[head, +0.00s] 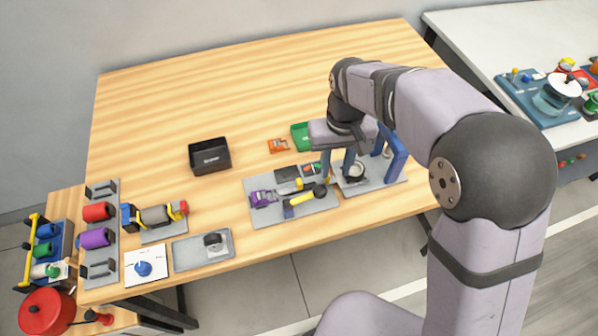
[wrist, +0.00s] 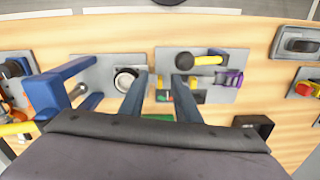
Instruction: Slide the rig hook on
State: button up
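My gripper (head: 337,172) points down above the front of the wooden table. Its two blue fingers stand apart with nothing held between them, as the wrist view (wrist: 160,85) also shows. A grey plate (head: 318,207) lies below and left of it. On it are a yellow bar with a black end (head: 304,197), a purple hook-like piece (head: 263,198) and a dark block with coloured buttons (head: 298,178). I cannot tell for certain which piece is the rig hook. A second plate at right carries a blue frame (head: 396,155) and a round dark-rimmed part (wrist: 124,80).
A black bin (head: 209,156), an orange piece (head: 278,146) and a green tray (head: 299,136) stand farther back. A grey tray (head: 190,254) and red and purple cylinders (head: 95,238) are at left. The table's back half is clear. A white side table (head: 500,50) is at right.

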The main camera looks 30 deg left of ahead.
jog(key=n, duration=0.2)
send_over(299, 182)
jog(key=shift+r, duration=0.1)
jog(key=shift+f+p, duration=1.35)
jog(key=shift+f, duration=2.3)
grip_shut()
